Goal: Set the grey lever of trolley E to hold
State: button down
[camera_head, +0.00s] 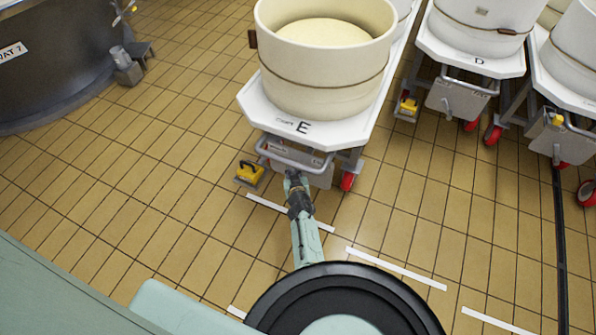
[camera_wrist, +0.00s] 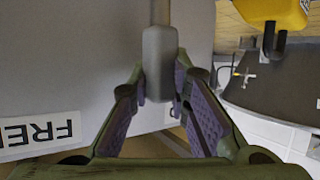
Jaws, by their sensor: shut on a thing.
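Trolley E (camera_head: 268,115) stands at the top centre of the head view, a white-topped trolley marked E and carrying a large cream tub. My gripper (camera_head: 293,178) is at the grey panel (camera_head: 312,170) on its near end, just below the trolley's bar. In the wrist view the grey lever (camera_wrist: 158,62) has a rounded grip on a thin stem running up in the picture. My gripper (camera_wrist: 160,88) is shut on this grip, one finger pad on each side. A white label (camera_wrist: 40,136), upside down and partly cut off, reads FREE at the lower left. No hold label is visible.
Trolley D (camera_head: 470,60) and another trolley stand to the right. A dark vat (camera_head: 55,60) stands left. Tiled floor around my arm is clear.

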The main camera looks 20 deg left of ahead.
jog(key=a+n+h+b, duration=0.1)
jog(key=a+f+n+h+b, duration=0.1)
jog(key=a+b, duration=0.1)
jog(key=a+f+n+g+h+b, duration=0.1)
jog(key=a+h, duration=0.1)
jog(key=shift+w+a, duration=0.1)
dwell(0.4)
jog(key=shift+b, duration=0.3)
jog(key=c, duration=1.5)
grip_release()
jog(key=v, duration=1.2)
jog(key=shift+a+r, duration=0.1)
jog(key=shift+a, duration=0.05)
